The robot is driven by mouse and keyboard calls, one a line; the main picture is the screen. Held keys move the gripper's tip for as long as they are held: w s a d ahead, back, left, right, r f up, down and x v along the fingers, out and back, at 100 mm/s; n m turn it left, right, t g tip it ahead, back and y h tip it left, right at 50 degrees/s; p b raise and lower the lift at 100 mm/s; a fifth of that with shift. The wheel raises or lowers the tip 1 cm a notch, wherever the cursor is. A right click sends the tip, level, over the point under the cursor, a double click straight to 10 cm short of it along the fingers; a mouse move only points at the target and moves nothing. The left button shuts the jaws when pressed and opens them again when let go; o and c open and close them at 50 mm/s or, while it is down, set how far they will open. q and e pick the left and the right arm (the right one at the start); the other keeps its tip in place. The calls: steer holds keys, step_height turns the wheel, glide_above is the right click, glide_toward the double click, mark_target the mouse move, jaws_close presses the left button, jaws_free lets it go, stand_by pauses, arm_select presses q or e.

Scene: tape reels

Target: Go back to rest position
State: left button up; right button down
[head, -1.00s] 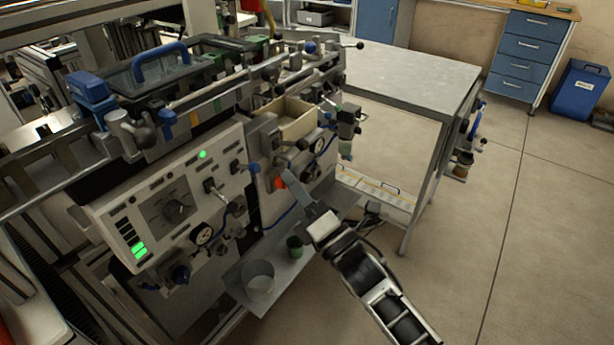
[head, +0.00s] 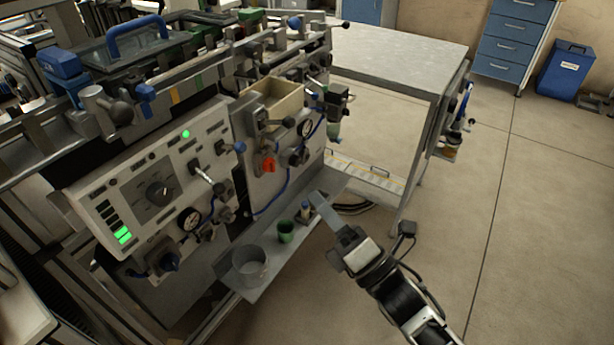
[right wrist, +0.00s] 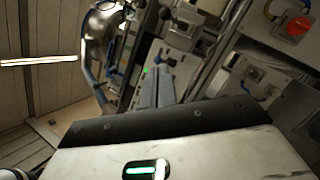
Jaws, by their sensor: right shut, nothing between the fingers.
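My right gripper (head: 318,200) is shut and empty. In the head view it hangs in front of the machine, at the right end of its low shelf, with its fingers pointing up and left. In the right wrist view its closed fingers (right wrist: 155,88) point toward the machine's front. The machine's control panel (head: 150,190) has lit green lamps. A red knob (head: 268,164) sits on the panel to its right and also shows in the right wrist view (right wrist: 298,25). My left gripper is not in view.
The low shelf (head: 262,288) carries a clear cup (head: 249,267), a green cup (head: 286,232) and a small bottle (head: 306,210). A grey table (head: 400,60) stands behind. Open floor (head: 540,220) lies to the right, with a blue bin (head: 566,72) at the back.

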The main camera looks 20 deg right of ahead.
steer(key=s+f+m+g+h, duration=0.3)
steer(key=s+f+m+g, duration=0.2)
steer(key=f+m, duration=0.4)
steer(key=s+f+m+g+h, duration=0.4)
steer(key=f+m, duration=0.5)
steer(key=m, duration=0.9)
steer(key=shift+s+g, duration=0.5)
steer(key=shift+s, duration=0.5)
steer(key=shift+d+r, duration=0.1)
